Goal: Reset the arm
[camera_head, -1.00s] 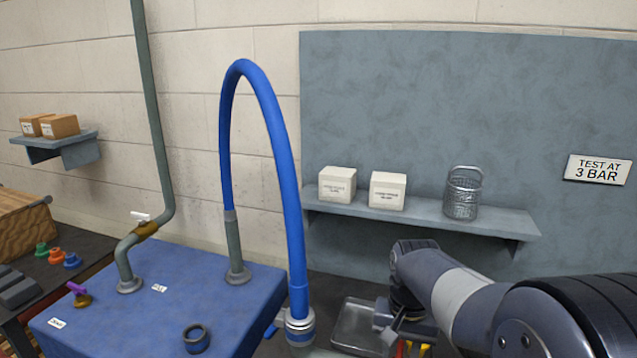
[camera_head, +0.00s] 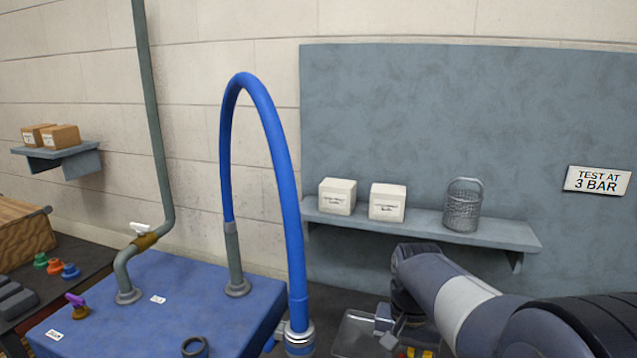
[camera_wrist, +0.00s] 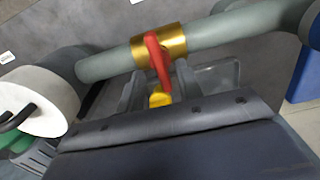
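My arm reaches in from the lower right of the head view, bent downward at its far end. In the wrist view my gripper (camera_wrist: 157,92) shows two grey fingers spread apart. A red lever (camera_wrist: 158,60) on a brass-collared green-grey pipe (camera_wrist: 110,64) shows beyond and between them, with a yellow piece (camera_wrist: 160,98) at its lower end. I see nothing clamped between the fingers.
A blue hose (camera_head: 262,110) arches up left of my arm from a blue bench (camera_head: 200,290). A wall shelf (camera_head: 420,220) behind the arm carries two white boxes (camera_head: 338,196) and a wire basket (camera_head: 463,206). Space above the arm is clear.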

